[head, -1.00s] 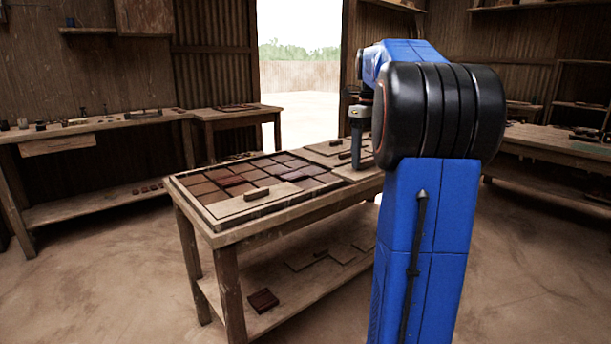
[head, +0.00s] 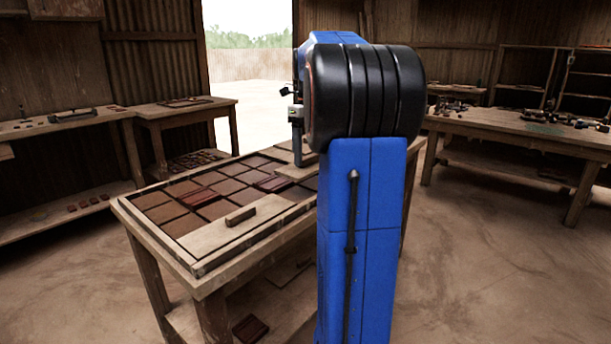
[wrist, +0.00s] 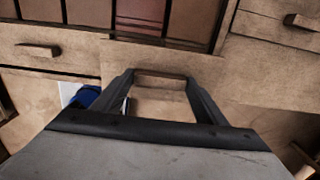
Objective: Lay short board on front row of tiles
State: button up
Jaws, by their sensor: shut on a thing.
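My gripper (wrist: 160,77) is shut on the handle of a short pale board (wrist: 118,58). In the head view my gripper (head: 301,163) is partly hidden by my arm, and the pale board (head: 283,172) shows just below it. The board is at the front edge of the tiles (wrist: 140,12); whether it touches them I cannot tell. Another pale board (head: 209,238) with a raised handle (head: 241,215) lies on the near end of the front row. It also shows at the left of the wrist view (wrist: 70,50).
The tiles lie in a framed grid on a wooden table (head: 205,275). More handled boards (wrist: 262,50) lie right of the grid in the wrist view. A side bench (head: 180,112) stands behind left and a cluttered workbench (head: 500,128) behind right. Open floor (head: 500,270) lies to the right.

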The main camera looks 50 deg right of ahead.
aim_at(308, 173)
jog(key=shift+f, duration=3.15)
jog(key=shift+f, duration=0.45)
jog(key=o, duration=1.2)
jog(key=shift+r, duration=0.1)
notch_tip(308, 173, up, 13)
jog(key=shift+f, duration=0.1)
